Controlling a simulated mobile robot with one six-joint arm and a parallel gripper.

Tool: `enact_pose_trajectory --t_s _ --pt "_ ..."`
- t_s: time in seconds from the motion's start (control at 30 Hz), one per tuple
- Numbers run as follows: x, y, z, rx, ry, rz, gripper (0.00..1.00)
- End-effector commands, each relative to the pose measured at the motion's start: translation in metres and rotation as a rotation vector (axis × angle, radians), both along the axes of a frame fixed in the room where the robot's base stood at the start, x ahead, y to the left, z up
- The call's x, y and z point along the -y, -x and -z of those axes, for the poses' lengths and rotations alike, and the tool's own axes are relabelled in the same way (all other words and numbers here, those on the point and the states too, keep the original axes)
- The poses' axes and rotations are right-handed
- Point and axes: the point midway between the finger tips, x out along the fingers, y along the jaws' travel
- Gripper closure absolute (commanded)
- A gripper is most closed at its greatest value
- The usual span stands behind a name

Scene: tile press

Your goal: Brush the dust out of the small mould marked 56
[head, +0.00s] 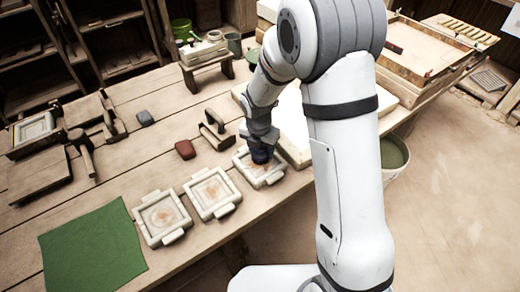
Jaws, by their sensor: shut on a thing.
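Three small pale moulds with side lugs stand in a row on the bench: a left one (163,217), a middle one (212,193) and a right one (270,180). Brown dust shows inside the left and middle ones. No number is legible, so I cannot tell which is marked 56. My gripper (262,142) is over the right mould, shut on a dark, blue-tinted brush (262,156). The brush's lower end is at the right mould's inside; I cannot tell whether it touches. The gripper and brush hide part of that mould.
A green cloth (92,250) lies at the front left. A red-brown block (185,149) and a grey block (145,118) lie behind the moulds. A wooden press frame (214,131) stands close behind the right mould. A pale slab (292,125) is right of it, and a bucket (394,154) is beyond my arm.

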Motion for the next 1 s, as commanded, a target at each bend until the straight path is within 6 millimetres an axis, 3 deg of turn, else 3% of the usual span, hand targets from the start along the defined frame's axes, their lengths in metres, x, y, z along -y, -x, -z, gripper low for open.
enact_pose_trajectory --t_s 0.23,1.0 --pt "0.001 -0.007 0.002 0.0 0.0 0.001 0.67" --pt "-0.023 0.012 0.001 0.0 0.0 0.001 0.67"
